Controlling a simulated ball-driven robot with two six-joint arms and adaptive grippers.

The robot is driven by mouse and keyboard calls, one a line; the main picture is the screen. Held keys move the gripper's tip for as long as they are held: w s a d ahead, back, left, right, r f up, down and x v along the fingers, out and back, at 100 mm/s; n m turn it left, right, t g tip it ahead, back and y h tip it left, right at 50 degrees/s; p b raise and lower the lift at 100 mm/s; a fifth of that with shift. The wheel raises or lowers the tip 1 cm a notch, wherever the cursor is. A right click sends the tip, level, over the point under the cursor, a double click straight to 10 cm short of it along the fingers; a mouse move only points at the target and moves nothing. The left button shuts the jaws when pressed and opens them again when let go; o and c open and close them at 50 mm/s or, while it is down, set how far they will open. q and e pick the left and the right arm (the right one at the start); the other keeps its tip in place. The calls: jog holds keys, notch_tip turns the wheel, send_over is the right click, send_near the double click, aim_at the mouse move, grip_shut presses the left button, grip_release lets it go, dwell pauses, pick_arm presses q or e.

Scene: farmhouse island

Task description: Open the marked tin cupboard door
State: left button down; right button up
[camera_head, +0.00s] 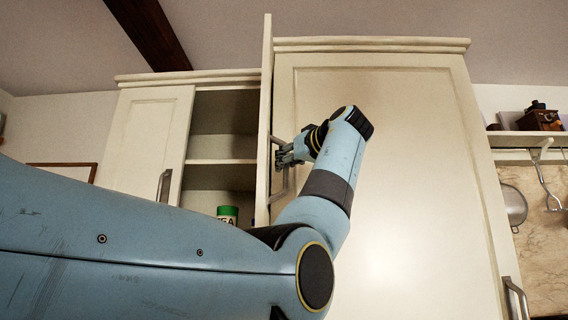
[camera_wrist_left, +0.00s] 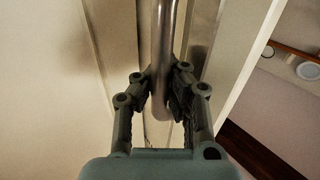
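The cream cupboard door (camera_head: 264,120) stands swung out, seen nearly edge-on in the head view. The cupboard's open interior (camera_head: 222,135) with shelves shows to its left. The door's metal bar handle (camera_wrist_left: 163,40) runs between the fingers of my left gripper (camera_wrist_left: 166,75) in the wrist view. The fingers close in on both sides of the bar and appear to touch it. In the head view my left gripper (camera_head: 282,155) is at the handle, on the right side of the door. A green-topped tin (camera_head: 228,214) stands low in the cupboard, partly hidden by my arm. My right gripper is out of view.
A closed cupboard door (camera_head: 148,140) with a handle is at left. A tall cream cabinet (camera_head: 420,170) fills the right, behind my left arm. A wall shelf (camera_head: 540,138) and hanging utensils are at far right.

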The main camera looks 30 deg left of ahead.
pick_arm(q)
jog(key=shift+w+d, duration=0.2)
jog(key=shift+d, duration=0.2)
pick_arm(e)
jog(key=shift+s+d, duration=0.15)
pick_arm(q)
jog(key=c, duration=1.5)
grip_release()
jog(key=shift+w+d, duration=0.3)
jog(key=shift+d, duration=0.1)
jog(key=shift+o, duration=0.8)
jog(key=shift+d, duration=0.2)
jog(key=shift+s+d+r, duration=0.1)
jog(key=shift+s+r, duration=0.05)
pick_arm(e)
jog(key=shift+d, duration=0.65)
pick_arm(q)
jog(key=v, duration=1.2)
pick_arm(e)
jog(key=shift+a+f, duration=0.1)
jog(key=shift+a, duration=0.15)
pick_arm(q)
jog(key=shift+s, duration=0.1)
